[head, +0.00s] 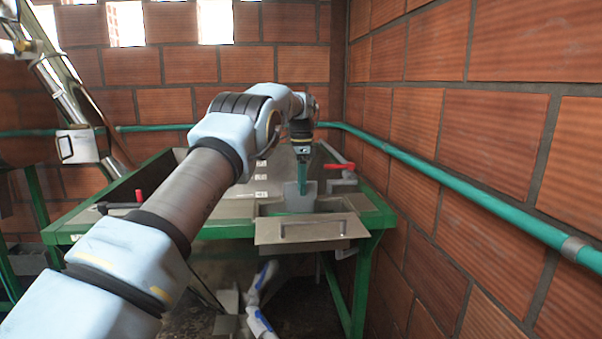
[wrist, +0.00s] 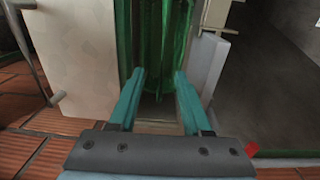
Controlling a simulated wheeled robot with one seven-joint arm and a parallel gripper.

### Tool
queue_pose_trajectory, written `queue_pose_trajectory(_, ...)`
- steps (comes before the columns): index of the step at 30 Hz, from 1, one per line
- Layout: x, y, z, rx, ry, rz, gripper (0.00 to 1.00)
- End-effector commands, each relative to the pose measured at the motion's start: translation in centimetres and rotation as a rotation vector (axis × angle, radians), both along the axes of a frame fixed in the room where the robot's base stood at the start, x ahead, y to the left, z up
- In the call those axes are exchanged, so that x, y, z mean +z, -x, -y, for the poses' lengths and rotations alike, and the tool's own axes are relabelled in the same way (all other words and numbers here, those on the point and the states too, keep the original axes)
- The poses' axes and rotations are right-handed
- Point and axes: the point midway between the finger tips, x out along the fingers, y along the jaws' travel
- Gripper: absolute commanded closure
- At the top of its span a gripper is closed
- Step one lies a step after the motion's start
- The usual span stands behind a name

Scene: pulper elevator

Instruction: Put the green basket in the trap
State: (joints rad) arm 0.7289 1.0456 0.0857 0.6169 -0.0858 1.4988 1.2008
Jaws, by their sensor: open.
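The green basket (wrist: 155,40) looks translucent in the wrist view. It stands in a narrow opening, just past my fingertips. The trap appears to be this opening, at the front right of the green-framed table; its pale walls (wrist: 158,127) show between my fingers. My gripper (wrist: 158,76) is open, with its teal fingers apart on either side of the opening and nothing clasped. In the head view my gripper (head: 302,172) points down over the opening. There the basket and fingers blend into one green patch, and the basket's bottom is hidden.
A metal plate with a bar handle (head: 312,229) lies in front of the opening. A red-handled valve (head: 338,167) is just right of my gripper. A green pipe (head: 450,172) runs along the right brick wall.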

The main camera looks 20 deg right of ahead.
Motion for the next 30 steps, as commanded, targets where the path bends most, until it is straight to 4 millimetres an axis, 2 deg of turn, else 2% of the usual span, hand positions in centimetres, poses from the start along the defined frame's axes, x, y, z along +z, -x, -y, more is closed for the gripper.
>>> queue_pose_trajectory(3,2.4,-0.2,0.1,0.0,0.003,0.003,0.51)
queue_pose_trajectory(9,5.1,-0.3,0.1,0.001,0.001,0.001,0.51)
queue_pose_trajectory(15,6.1,-0.3,0.1,0.002,0.0,0.0,0.51)
queue_pose_trajectory(22,6.2,-0.5,-0.3,0.015,0.001,0.0,0.51)
queue_pose_trajectory(26,6.4,-1.7,-2.5,0.108,0.004,0.003,0.51)
queue_pose_trajectory(30,6.5,-3.4,-7.4,0.31,0.014,0.014,0.51)
